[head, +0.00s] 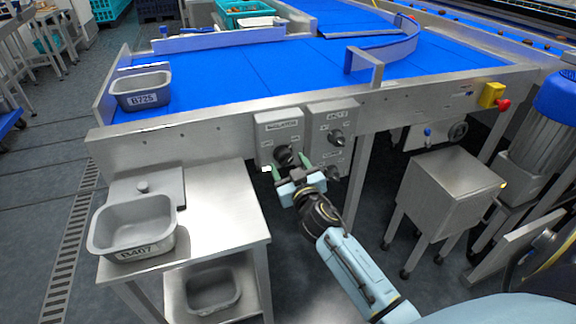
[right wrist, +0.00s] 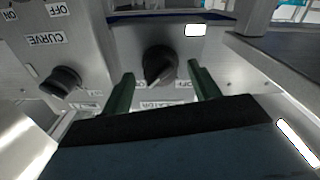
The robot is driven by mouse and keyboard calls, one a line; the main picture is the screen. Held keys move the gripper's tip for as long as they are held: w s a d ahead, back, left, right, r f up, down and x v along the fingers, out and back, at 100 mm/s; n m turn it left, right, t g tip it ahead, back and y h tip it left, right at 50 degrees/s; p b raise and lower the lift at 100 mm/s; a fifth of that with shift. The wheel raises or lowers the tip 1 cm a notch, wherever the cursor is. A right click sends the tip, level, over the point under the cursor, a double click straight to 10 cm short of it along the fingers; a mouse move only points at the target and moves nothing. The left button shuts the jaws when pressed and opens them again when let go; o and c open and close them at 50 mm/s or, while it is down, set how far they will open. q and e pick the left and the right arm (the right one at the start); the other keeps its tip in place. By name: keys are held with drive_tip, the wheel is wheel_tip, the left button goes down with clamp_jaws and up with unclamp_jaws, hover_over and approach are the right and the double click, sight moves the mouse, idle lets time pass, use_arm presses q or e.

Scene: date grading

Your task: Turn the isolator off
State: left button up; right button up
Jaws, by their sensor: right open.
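The isolator is a grey box (head: 279,124) with an "ISOLATOR" label, fixed to the front of the conveyor frame. Its black rotary knob (head: 284,154) sits low on the plate. In the right wrist view, where the lettering is upside down, the knob (right wrist: 159,64) shows between my two green fingers, and its narrow end slants to the lower left, away from the "OFF" label (right wrist: 183,84). My right gripper (head: 289,164) is open at the knob, one finger on each side, with gaps visible. My left gripper is out of view.
A second switch box (head: 333,112) with its own knobs is right beside the isolator; its "CURVE" knob (right wrist: 61,81) is close to my gripper. A steel table (head: 225,215) with tub B407 (head: 130,250) stands at left, a wheeled steel box (head: 450,185) at right.

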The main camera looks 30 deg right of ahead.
drive_tip(key=shift+w+d, duration=0.15)
drive_tip(key=shift+w, duration=0.4)
drive_tip(key=c, duration=1)
